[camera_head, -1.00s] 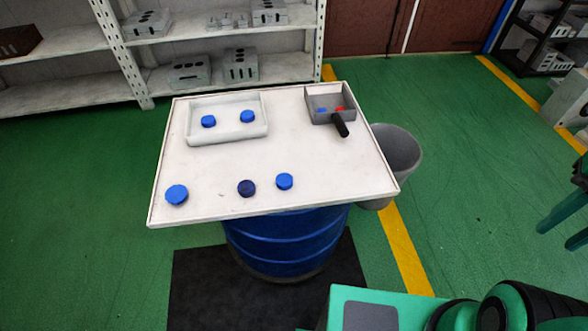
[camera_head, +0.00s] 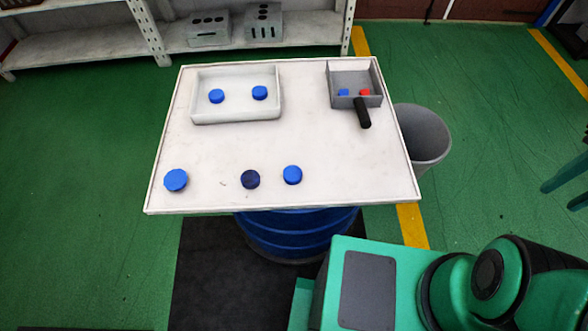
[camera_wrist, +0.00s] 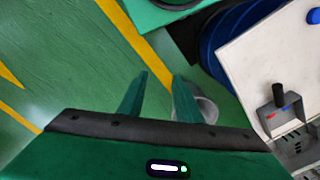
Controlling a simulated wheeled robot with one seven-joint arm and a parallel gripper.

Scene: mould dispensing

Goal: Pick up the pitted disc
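Three blue discs lie apart along the near edge of the white table (camera_head: 215,150). The middle one is a darker navy disc (camera_head: 250,179), which may be the pitted disc, but its surface is too small to read. A brighter blue disc (camera_head: 292,175) lies to its right, and a larger blue disc (camera_head: 176,180) lies at the far left. My gripper (camera_wrist: 158,84) is open and empty in the wrist view, over the green floor and away from the discs. The wrist view shows part of the table at right, with one blue disc (camera_wrist: 313,17) at the edge.
A white tray (camera_head: 237,116) at the back left holds two blue discs. A grey scoop-like box with a black handle (camera_head: 362,113) at the back right holds a blue and a red piece. A grey bin (camera_head: 425,138) stands right of the table. A blue drum (camera_head: 297,232) is beneath.

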